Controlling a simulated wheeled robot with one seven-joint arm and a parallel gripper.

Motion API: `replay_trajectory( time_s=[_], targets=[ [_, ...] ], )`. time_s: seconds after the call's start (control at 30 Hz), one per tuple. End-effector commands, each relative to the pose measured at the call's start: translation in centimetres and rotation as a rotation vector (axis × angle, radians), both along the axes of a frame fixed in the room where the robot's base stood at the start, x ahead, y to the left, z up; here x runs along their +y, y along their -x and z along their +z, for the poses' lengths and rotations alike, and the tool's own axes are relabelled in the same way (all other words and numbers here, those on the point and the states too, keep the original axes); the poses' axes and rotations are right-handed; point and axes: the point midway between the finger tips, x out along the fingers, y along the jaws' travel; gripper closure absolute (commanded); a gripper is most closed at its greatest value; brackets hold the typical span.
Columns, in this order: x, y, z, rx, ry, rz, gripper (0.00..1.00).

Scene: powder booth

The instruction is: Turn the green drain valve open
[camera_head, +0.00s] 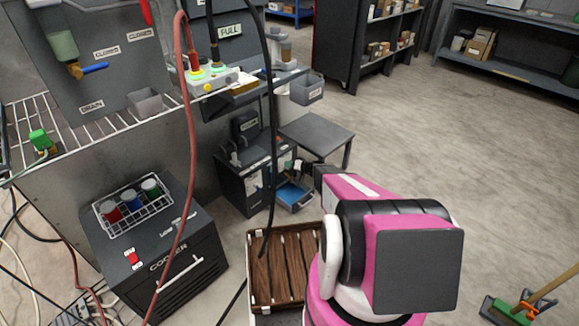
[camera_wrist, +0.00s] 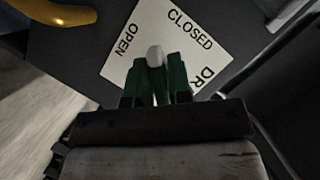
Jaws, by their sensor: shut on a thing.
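A white rounded end (camera_wrist: 155,55) sticks up at the fingertips. Behind it is a white label plate (camera_wrist: 170,35) reading OPEN on the left, CLOSED at the top and the start of another word, DR, at the right. In the head view, my gripper (camera_head: 302,168) reaches to the front of a dark cabinet (camera_head: 245,185) under the shelf. The valve itself cannot be made out there.
A blue tray (camera_head: 293,194) sits low at the cabinet's front, and a dark side table (camera_head: 317,130) stands behind. A yellow curved handle (camera_wrist: 55,12) is at the wrist view's upper left. Open floor lies right.

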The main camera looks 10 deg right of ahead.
Motion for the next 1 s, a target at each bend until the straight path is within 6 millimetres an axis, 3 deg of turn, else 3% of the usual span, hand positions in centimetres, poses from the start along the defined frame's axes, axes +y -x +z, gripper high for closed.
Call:
replay_trajectory(
  time_s=[0.6,1.0],
  targets=[
    [-0.03,0.16,-0.02,-0.324,0.449,-0.001,1.00],
    [0.01,0.11,-0.08,-0.438,0.605,0.000,1.00]
  ],
)
